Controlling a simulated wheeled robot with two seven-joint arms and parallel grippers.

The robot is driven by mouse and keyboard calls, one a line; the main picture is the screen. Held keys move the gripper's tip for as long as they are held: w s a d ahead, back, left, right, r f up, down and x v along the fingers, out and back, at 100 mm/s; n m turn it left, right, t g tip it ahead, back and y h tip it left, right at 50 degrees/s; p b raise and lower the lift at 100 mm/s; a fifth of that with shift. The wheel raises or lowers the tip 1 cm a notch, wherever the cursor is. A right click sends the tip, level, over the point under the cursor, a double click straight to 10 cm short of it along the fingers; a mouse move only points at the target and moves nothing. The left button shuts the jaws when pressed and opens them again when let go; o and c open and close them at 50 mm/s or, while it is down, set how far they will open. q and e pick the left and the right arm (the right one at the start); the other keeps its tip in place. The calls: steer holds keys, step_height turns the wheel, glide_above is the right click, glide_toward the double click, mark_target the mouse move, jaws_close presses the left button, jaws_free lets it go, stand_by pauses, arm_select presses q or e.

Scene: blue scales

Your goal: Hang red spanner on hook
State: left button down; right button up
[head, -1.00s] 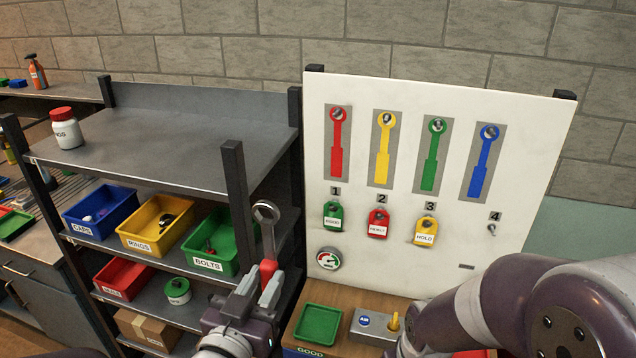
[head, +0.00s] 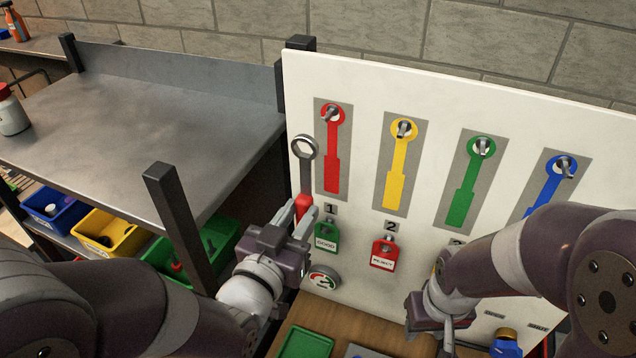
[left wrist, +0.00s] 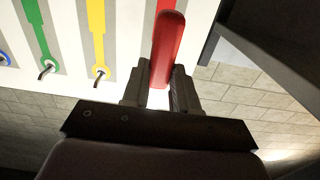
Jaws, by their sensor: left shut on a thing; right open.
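The red spanner (head: 306,180) is upright, with a grey ring end on top and a red handle below. My left gripper (head: 304,208) is shut on its red handle, which also shows between the fingers in the left wrist view (left wrist: 167,48). The ring appears just left of the red spanner outline (head: 333,160) on the white board. The hook (head: 330,114) at the top of that outline is empty; the ring is beside it, not around it. Depth between spanner and board is hard to tell. My right gripper (head: 445,335) is low in front of the board, holding nothing visible.
Yellow (head: 399,165), green (head: 468,185) and blue (head: 548,190) outlines with hooks are further right. Green (head: 327,237) and red (head: 384,253) padlocks hang below. A shelf post (head: 174,225) stands left of my left gripper. A green tray (head: 306,343) is below.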

mark_target(309, 196)
arm_select(q)
steer(key=shift+w+d+r, duration=0.1)
steer(key=shift+w, duration=0.2)
steer(key=shift+s+a+r, duration=0.25)
steer(key=shift+s, duration=0.2)
steer(key=shift+s+a+r, duration=0.2)
steer(key=shift+s+a, duration=0.05)
steer(key=shift+s, duration=0.2)
steer(key=x, duration=0.5)
steer(key=shift+w+d+f, duration=0.25)
steer(key=shift+d+f, duration=0.05)
steer(key=shift+w, duration=0.25)
steer(key=shift+w+d+r+p, duration=0.1)
steer(key=shift+w+r+p, duration=0.1)
steer(key=shift+p, duration=0.2)
steer(key=x, duration=0.4)
steer(key=shift+f+p, duration=0.25)
steer(key=shift+p, duration=0.15)
steer(key=shift+f+b, duration=0.4)
steer(key=shift+b, duration=0.15)
arm_select(e)
steer(key=shift+s+a+r, duration=0.2)
steer(key=shift+s+r, duration=0.05)
steer(key=shift+s, duration=0.2)
steer(key=shift+s+a+r, duration=0.2)
steer(key=shift+s, duration=0.25)
